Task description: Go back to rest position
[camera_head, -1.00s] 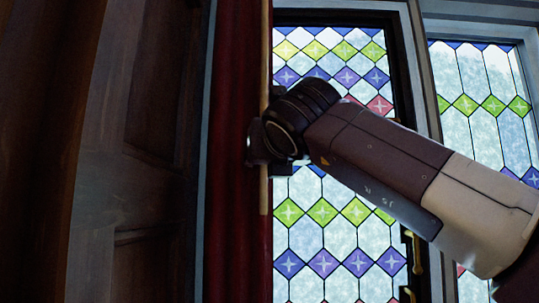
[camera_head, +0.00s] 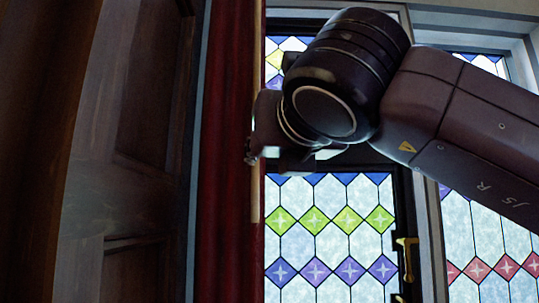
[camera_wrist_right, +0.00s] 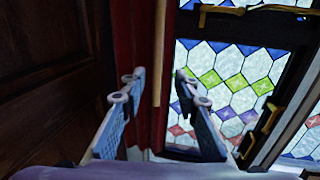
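My right gripper (camera_head: 250,152) is at the end of my right arm in the head view, mostly hidden behind the dark wrist. In the right wrist view its two fingers (camera_wrist_right: 160,84) stand apart with nothing gripped between them. A thin wooden rod (camera_head: 255,200) hangs upright along the red curtain's edge. In the head view the gripper overlaps the rod; in the wrist view the rod (camera_wrist_right: 159,40) appears between the fingertips, seemingly beyond them. I cannot tell whether they touch. My left gripper is in neither view.
A red curtain (camera_head: 232,230) hangs left of a stained-glass window (camera_head: 330,240) with dark frame and brass handle (camera_head: 407,262). Dark wooden panelling (camera_head: 140,200) fills the left side. A second window (camera_head: 490,250) stands at right.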

